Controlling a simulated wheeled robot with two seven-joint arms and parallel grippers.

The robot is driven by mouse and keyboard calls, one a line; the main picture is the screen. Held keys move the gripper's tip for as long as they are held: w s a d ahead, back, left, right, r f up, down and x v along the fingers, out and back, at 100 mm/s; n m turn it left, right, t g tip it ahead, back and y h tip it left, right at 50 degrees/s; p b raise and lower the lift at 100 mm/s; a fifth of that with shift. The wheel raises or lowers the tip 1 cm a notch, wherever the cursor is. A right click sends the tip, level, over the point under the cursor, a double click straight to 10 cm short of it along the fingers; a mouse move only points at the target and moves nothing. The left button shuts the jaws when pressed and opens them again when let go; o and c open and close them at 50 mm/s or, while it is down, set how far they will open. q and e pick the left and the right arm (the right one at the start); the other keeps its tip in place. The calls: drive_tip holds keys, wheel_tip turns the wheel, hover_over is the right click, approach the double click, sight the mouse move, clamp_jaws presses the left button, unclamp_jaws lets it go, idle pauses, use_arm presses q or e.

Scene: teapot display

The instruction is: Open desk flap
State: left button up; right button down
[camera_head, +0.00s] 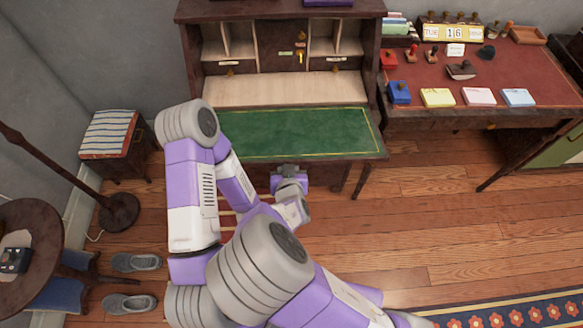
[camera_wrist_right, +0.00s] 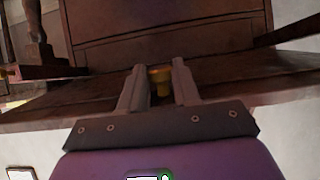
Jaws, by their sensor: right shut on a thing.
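The desk (camera_head: 282,55) of dark wood stands against the wall in the head view. Its flap (camera_head: 300,132), with a green top and a thin yellow border, lies folded down and out at the front. A small brass knob (camera_wrist_right: 160,86) sits on the flap's dark wood in the right wrist view. My right gripper (camera_wrist_right: 158,67) is shut on this knob, one finger on each side. In the head view my right wrist is below the flap's front edge, and its fingertips are hidden.
A red-topped desk (camera_head: 540,72) with stamps, coloured boxes and a calendar (camera_head: 453,33) stands at the right. A striped stool (camera_head: 108,133), a pole stand (camera_head: 118,212), a round table (camera_head: 25,235) and grey shoes (camera_head: 128,303) are at the left. The floor at right centre is clear.

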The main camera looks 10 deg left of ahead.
use_arm(q)
drive_tip(key=shift+b+x, duration=0.6)
drive_tip(key=shift+x, duration=0.3)
use_arm(e)
drive_tip(key=shift+w+f+t, duration=0.15)
drive_tip(key=shift+f+t, duration=0.25)
drive_tip(key=shift+f, duration=0.3)
drive_tip(key=c, duration=0.8)
unclamp_jaws()
